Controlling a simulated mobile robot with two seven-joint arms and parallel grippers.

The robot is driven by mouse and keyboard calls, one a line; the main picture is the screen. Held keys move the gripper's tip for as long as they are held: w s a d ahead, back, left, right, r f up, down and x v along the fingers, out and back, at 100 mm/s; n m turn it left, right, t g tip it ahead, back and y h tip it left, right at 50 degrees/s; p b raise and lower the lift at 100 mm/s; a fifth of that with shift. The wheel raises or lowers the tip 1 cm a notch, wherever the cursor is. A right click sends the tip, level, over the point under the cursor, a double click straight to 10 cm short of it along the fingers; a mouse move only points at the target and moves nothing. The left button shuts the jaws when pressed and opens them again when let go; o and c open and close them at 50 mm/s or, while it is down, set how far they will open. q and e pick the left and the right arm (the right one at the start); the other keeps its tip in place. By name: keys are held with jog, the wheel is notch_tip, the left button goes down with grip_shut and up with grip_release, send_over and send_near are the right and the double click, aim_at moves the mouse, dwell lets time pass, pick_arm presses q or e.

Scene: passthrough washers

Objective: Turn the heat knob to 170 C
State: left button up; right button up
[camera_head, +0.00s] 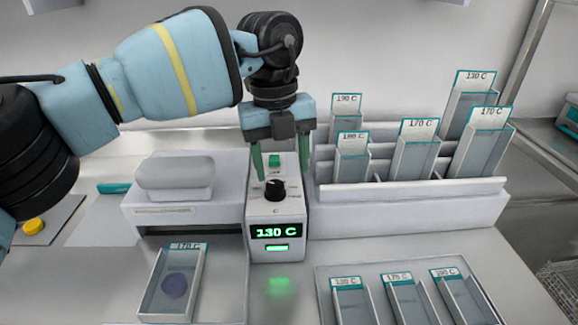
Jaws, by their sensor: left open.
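The heat knob (275,189) is a small black dial on the sloped top of a white control box (277,214). The box's display (276,231) reads 130 C in green, with a lit green bar below it. A green button (274,160) sits behind the knob. My left gripper (279,172) points down over the box with its green fingers apart, one on each side of the box's upper part. It looks empty. I cannot tell whether the fingers touch the box. My right gripper is not in view.
A white press-like unit (180,194) stands left of the box. In front of it, a tray labelled 170 C (152,290) holds a dark purple disc (175,286). A rack (410,205) with several labelled holders stands right. More labelled holders lie on a front-right tray (325,290).

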aim_at(275, 184)
pick_arm(q)
jog(key=shift+w+a+r+n+t+y, duration=0.2)
jog(key=shift+w+a+r, duration=0.1)
jog(key=shift+w+r, duration=0.2)
jog(key=shift+w+a+r+n+t+y, duration=0.1)
jog(key=shift+w+a+r+y, duration=0.1)
jog(key=shift+w+a+r, duration=0.25)
jog(key=shift+r, duration=0.2)
jog(key=shift+s+f, duration=0.2)
jog(key=shift+s, duration=0.05)
notch_tip(275, 184, down, 7)
jog(key=shift+f, duration=0.2)
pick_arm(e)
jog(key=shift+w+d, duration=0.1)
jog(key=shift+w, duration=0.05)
pick_arm(q)
jog(key=c, duration=1)
jog(key=shift+d, duration=0.1)
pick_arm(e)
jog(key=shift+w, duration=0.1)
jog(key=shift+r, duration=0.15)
